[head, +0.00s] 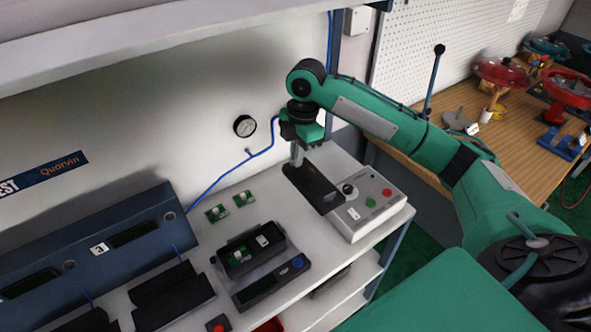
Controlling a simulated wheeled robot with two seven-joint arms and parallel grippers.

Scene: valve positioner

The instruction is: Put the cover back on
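The valve positioner is an open dark housing (271,236) on the bench, with a green circuit board (237,256) and a light part inside. A flat black piece (318,191), which looks like the cover, lies over the left side of the white control box, apart from the housing. My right gripper (298,160) points down at the far left end of this piece. Its fingers show nearly edge-on and overlap the piece, so I cannot tell whether they grip it. My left gripper is not in view.
The control box (378,212) has a black knob and red and green buttons. A blue console (90,250) fills the left. A gauge (244,126) is on the wall.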

